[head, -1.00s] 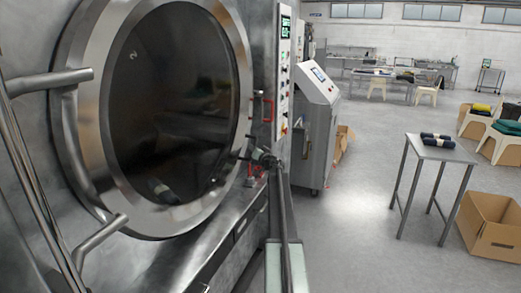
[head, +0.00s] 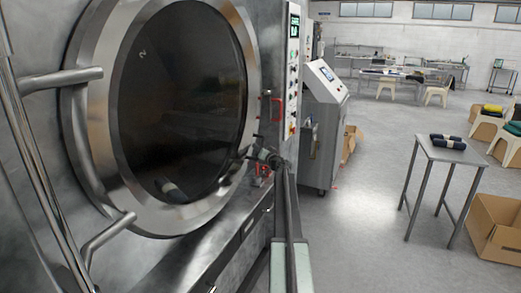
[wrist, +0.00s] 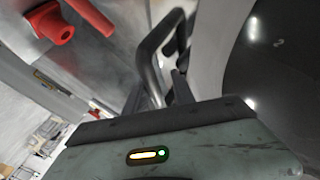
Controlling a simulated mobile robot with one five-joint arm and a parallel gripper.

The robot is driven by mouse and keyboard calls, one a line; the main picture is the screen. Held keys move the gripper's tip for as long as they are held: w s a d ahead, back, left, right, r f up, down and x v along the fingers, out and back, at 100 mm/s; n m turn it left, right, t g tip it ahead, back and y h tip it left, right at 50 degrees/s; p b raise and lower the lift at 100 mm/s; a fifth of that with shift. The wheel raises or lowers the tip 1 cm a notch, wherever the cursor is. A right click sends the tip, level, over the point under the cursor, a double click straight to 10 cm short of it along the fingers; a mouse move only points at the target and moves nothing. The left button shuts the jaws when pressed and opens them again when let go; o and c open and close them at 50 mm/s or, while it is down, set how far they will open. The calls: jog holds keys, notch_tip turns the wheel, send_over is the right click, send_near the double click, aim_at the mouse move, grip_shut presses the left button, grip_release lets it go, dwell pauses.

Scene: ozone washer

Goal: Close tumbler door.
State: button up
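The tumbler door (head: 98,150) is a large round steel ring with dark glass, filling the left of the head view. It lies close to the machine front; I cannot tell whether it is fully shut. Its edge and glass also show at the right of the wrist view (wrist: 225,45). A dark grey bent handle (wrist: 150,50) stands beside the door edge in the wrist view. My gripper (head: 254,150) is at the door's lower right edge in the head view. In the wrist view it is close to the handle; whether its fingers grip it is unclear.
A red clamp handle (head: 277,109) sits right of the door; a red knob and lever (wrist: 55,25) show in the wrist view. A control cabinet (head: 323,125) stands to the right. A small steel table (head: 447,151) and cardboard box (head: 497,230) are farther right, with open floor between.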

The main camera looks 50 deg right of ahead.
jog(key=v, duration=0.7)
jog(key=shift+d, duration=0.15)
